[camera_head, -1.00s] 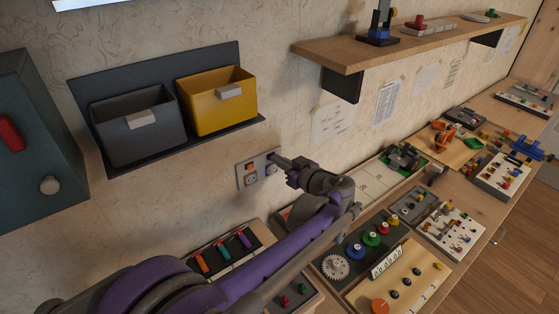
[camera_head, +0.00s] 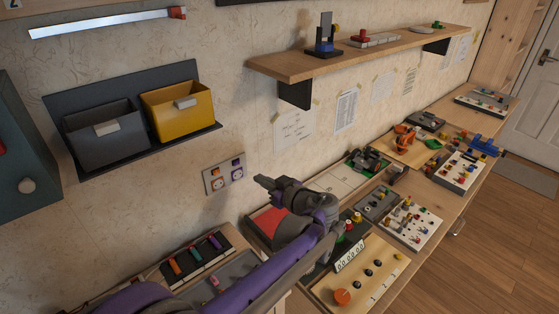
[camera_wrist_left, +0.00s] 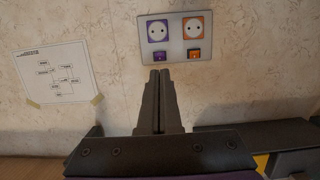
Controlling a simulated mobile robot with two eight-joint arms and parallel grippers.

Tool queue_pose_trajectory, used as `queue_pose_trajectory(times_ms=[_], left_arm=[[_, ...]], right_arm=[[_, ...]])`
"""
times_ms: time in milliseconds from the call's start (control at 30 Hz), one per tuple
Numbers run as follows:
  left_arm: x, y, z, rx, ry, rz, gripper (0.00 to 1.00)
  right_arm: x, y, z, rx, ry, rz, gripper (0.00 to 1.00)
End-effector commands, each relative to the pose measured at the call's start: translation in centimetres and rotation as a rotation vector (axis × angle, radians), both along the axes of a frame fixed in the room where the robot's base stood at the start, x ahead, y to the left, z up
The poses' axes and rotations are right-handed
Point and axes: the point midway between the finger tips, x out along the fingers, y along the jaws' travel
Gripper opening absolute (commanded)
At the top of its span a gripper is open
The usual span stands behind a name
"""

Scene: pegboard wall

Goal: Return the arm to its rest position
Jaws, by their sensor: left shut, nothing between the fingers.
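My left gripper (camera_head: 264,183) is shut and empty, with its fingers pointing left in the head view. It is just right of a grey wall plate (camera_head: 224,175) and apart from it. The plate has two switches, one orange and one purple, and two round sockets. In the left wrist view, the shut fingers (camera_wrist_left: 159,76) point at the lower edge of the plate (camera_wrist_left: 176,38), which appears upside down there. My purple and grey left arm stretches from the bottom left over the workbench. My right gripper is not in view.
A shelf (camera_head: 276,66) juts out above. A grey bin (camera_head: 103,146) and a yellow bin (camera_head: 186,120) hang at left, beside a dark cabinet (camera_head: 40,160). The workbench below holds several boards, including a white one (camera_head: 408,238). A printed sheet (camera_head: 293,133) hangs near the gripper.

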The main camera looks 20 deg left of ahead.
Motion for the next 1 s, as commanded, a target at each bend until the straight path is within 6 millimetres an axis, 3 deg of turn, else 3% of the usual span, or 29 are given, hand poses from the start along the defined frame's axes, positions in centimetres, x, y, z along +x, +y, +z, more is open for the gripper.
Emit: queue_pose_trajectory(times_ms=[167, 267, 467, 700, 833, 1000], left_arm=[[-0.5, 0.2, -0.1, -0.008, 0.022, -0.002, 0.00], [-2.5, 1.0, -0.7, -0.043, 0.114, -0.018, 0.00], [-11.1, 1.7, -4.0, -0.200, 0.462, -0.168, 0.00], [-22.2, -1.7, -8.9, -0.383, 0.750, -0.536, 0.00], [-26.4, -4.4, -11.0, -0.434, 0.795, -0.744, 0.00], [-29.3, -6.9, -12.5, -0.450, 0.794, -0.920, 0.00]], right_arm=[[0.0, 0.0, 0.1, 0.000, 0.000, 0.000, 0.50], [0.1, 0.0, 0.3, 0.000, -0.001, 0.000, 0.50], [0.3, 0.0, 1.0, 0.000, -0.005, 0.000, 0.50], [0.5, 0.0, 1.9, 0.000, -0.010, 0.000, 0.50], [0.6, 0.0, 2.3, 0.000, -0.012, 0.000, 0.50], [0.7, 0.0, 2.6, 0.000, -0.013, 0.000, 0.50]])
